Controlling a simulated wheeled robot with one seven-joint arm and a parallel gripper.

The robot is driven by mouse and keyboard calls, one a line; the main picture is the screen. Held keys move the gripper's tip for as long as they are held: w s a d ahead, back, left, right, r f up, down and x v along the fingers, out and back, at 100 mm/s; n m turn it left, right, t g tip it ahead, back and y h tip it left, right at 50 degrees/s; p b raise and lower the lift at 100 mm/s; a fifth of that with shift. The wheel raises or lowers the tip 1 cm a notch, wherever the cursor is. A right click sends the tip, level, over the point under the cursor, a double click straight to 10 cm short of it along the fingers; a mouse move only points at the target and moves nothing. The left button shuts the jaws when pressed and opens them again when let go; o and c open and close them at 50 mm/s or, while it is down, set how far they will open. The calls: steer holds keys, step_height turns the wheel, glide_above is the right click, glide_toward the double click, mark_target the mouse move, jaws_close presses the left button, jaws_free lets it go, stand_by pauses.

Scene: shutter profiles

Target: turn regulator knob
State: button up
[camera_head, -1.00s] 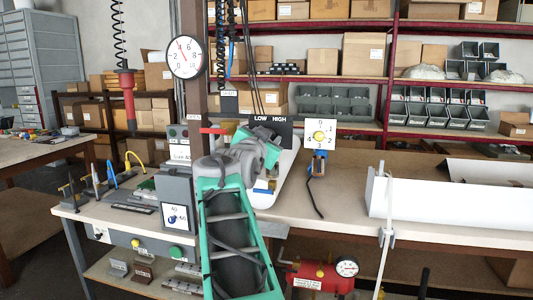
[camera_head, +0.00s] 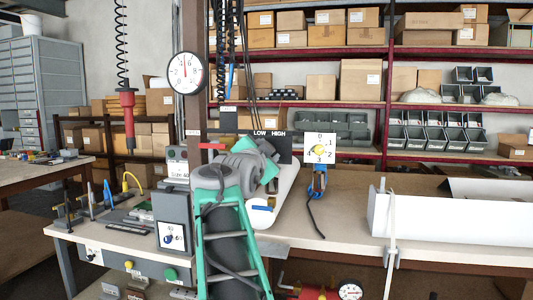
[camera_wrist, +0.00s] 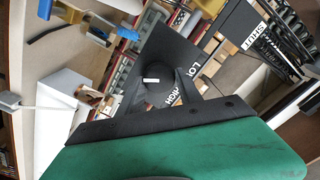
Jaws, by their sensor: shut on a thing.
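The regulator knob (camera_wrist: 153,81) is a round black knob with a white pointer mark, on a dark plate lettered LOW and HIGH (camera_wrist: 186,60). The plate also shows in the head view (camera_head: 284,149), partly behind my arm. My gripper (camera_wrist: 160,88) is shut on the knob, its dark fingers on either side of it. My green gripper body fills the lower part of the wrist view. In the head view my arm hides the knob and the fingertips. The round pressure gauge (camera_head: 187,73) on the post has its red needle pointing nearly straight up.
A white panel with a yellow knob and numbers (camera_head: 320,149) stands just right of the plate. A long white profile (camera_head: 440,215) lies on the bench at right. A grey box (camera_head: 172,220) stands left of my arm.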

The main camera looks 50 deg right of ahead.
steer(key=o, duration=1.3)
steer(key=shift+o, duration=0.2)
steer(key=v, duration=0.7)
steer(key=shift+s+a+b, duration=0.2)
steer(key=shift+a+b, duration=0.15)
steer(key=shift+a, duration=0.05)
